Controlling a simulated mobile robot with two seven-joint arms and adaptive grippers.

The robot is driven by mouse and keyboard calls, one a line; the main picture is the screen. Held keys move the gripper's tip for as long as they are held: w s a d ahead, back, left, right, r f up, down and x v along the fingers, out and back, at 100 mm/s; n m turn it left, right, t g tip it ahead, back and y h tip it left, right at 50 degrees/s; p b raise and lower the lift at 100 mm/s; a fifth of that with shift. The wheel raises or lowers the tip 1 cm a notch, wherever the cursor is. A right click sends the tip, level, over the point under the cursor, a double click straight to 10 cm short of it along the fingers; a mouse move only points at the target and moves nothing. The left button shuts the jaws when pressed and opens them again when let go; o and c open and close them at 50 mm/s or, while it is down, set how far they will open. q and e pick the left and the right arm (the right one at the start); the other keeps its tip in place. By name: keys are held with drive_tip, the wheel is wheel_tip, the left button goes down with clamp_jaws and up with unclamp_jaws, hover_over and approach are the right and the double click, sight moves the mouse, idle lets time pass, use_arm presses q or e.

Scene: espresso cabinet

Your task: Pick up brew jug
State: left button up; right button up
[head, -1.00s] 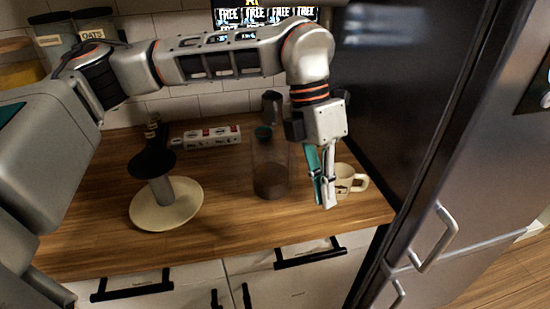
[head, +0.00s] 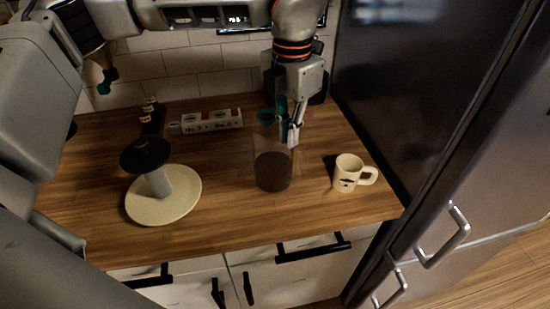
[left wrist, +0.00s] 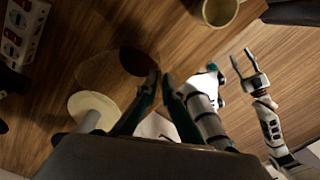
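The brew jug (head: 272,168), a clear vessel with dark contents at the bottom, stands upright on the wooden counter. My left gripper (head: 291,138) points down at the jug's upper right side in the head view. Its teal-padded fingers overlap the jug's rim area there; I cannot tell if they touch it. In the left wrist view, the fingers (left wrist: 160,82) show a gap with nothing held, and the jug (left wrist: 135,62) is faint just beyond them. A pale gripper, seemingly my right one (left wrist: 246,65), shows with spread, empty prongs in the left wrist view.
A cream mug (head: 347,174) stands right of the jug. A pale round plate with a grey post and dark top (head: 165,206) is on the left. The dark fridge (head: 430,120) bounds the right side.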

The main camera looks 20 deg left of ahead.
sight(278, 159)
use_arm(q)
wheel_tip(278, 159, down, 6)
drive_tip(key=p, duration=0.1)
drive_tip(key=shift+s, duration=0.2)
clamp_jaws()
use_arm(e)
drive_tip(key=shift+s+d+f+h, duration=0.1)
drive_tip(key=shift+s+d+h, duration=0.1)
drive_tip(key=shift+d, duration=0.2)
drive_tip(key=shift+s+d+f+h, duration=0.1)
drive_tip(key=shift+d+h, duration=0.1)
drive_tip(key=shift+d, duration=0.2)
use_arm(q)
drive_tip(key=shift+w+r, duration=0.1)
drive_tip(key=shift+r, duration=0.05)
